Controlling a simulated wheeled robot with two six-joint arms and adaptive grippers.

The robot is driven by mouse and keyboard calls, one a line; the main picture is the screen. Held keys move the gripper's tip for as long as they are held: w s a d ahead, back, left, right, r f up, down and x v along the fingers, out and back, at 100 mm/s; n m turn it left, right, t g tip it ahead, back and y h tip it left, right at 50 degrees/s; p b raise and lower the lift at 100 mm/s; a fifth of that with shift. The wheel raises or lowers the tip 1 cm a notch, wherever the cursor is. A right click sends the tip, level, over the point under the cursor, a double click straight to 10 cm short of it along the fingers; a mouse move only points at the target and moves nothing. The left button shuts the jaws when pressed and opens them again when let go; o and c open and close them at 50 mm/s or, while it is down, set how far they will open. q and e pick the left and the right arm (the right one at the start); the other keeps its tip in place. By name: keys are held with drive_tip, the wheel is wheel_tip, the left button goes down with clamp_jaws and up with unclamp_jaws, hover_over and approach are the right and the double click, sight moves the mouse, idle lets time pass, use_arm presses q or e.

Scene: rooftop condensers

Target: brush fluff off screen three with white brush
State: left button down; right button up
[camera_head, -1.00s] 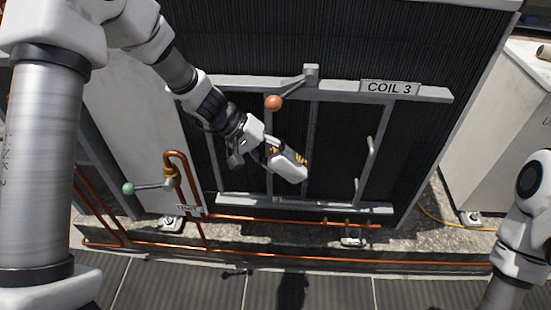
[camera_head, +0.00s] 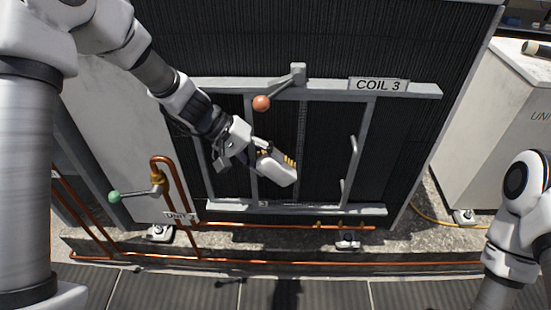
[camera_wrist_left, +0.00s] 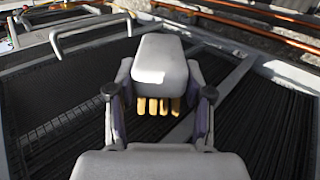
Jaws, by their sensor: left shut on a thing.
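The white brush (camera_head: 279,170) has a pale block body and yellow bristles. My left gripper (camera_head: 260,157) is shut on it and holds it in front of the dark screen marked COIL 3 (camera_head: 330,150). In the left wrist view, the brush (camera_wrist_left: 160,62) sits between the two fingers of the left gripper (camera_wrist_left: 160,92), with its yellow bristles showing below the body. I cannot tell whether the bristles touch the screen. I cannot make out any fluff on the dark mesh. My right arm shows at the right edge, but its gripper is out of view.
A grey frame (camera_head: 425,90) crosses the screen, with a lever ending in an orange ball (camera_head: 261,103) and a handle (camera_head: 352,160). Copper pipes (camera_head: 290,227) run along the bottom. A green-knobbed valve (camera_head: 114,197) stands left. A white unit (camera_head: 500,125) stands right.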

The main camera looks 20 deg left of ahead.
use_arm(q)
drive_tip(key=shift+s+f+b, duration=0.1)
drive_tip(key=shift+s+b, duration=0.1)
drive_tip(key=shift+b, duration=0.15)
drive_tip(key=s+b, duration=0.1)
drive_tip(key=s+d+b, duration=0.1)
drive_tip(key=s, duration=0.1)
drive_tip(key=s+b, duration=0.1)
drive_tip(key=s, duration=0.1)
drive_tip(key=shift+s+d, duration=0.2)
drive_tip(key=shift+d, duration=0.15)
drive_tip(key=s+b, duration=0.2)
drive_tip(key=s, duration=0.1)
drive_tip(key=shift+d, duration=0.4)
drive_tip(key=shift+w, duration=0.1)
